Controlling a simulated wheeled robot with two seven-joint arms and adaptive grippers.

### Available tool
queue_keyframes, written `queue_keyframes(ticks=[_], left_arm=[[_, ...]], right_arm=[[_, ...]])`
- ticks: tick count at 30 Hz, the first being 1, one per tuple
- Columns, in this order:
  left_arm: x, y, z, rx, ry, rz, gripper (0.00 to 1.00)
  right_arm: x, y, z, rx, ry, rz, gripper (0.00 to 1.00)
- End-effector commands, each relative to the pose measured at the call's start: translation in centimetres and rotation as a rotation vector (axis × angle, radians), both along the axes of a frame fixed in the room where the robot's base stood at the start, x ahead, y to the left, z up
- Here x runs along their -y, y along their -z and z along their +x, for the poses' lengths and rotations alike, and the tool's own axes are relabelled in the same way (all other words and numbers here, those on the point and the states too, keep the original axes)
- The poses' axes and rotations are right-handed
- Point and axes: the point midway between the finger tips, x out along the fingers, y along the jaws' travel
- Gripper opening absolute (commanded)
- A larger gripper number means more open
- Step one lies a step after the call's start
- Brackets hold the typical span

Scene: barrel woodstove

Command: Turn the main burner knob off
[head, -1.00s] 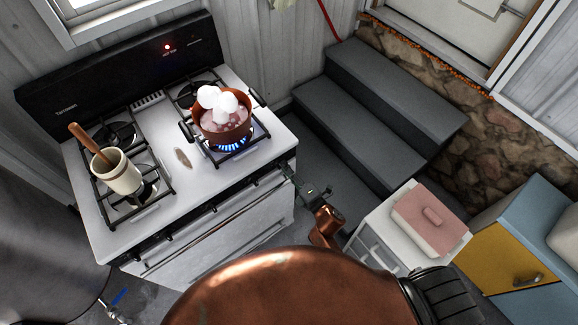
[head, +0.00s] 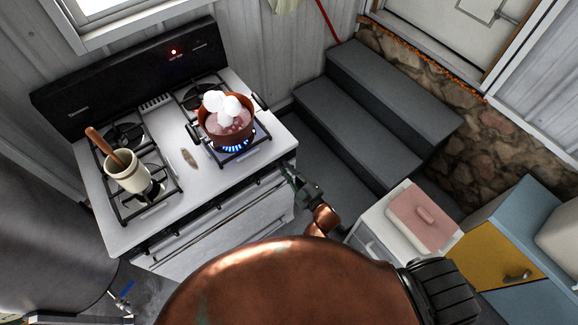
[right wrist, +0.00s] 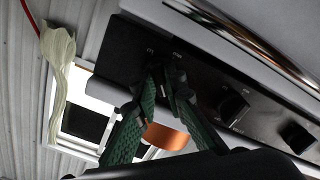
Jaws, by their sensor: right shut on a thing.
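My right gripper (head: 290,173) is at the right end of the stove's front panel. In the right wrist view, its green fingers (right wrist: 162,78) are closed at the dark control panel, shut on the burner knob there. The fingers mostly hide that knob, so its angle cannot be read. Another knob (right wrist: 232,107) beside it is free. My left gripper is not in view.
The white stove (head: 205,175) has an oven handle across its front. A cream crock (head: 127,172) with a wooden tool stands on the left burner. Dark steps (head: 370,130) and a white cabinet with a pink lidded box (head: 422,218) lie to the right.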

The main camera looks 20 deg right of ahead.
Motion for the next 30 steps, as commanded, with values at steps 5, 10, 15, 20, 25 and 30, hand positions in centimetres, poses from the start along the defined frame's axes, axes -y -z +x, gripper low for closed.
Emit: queue_keyframes(ticks=[5,10,15,20,25,30], left_arm=[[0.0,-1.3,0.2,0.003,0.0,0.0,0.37],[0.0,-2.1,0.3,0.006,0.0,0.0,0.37],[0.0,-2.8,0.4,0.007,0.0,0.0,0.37],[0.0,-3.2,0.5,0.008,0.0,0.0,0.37],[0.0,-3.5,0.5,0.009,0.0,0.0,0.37],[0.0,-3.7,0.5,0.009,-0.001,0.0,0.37]], right_arm=[[0.1,-0.5,0.2,-0.054,0.001,0.159,0.0],[0.1,-0.5,0.2,-0.107,0.002,0.308,0.0],[0.1,-0.5,0.2,-0.155,0.001,0.443,0.0],[0.2,-0.5,0.2,-0.19,0.001,0.548,0.0],[0.2,-0.5,0.2,-0.218,0.0,0.626,0.0],[0.2,-0.5,0.2,-0.234,0.001,0.673,0.0]])
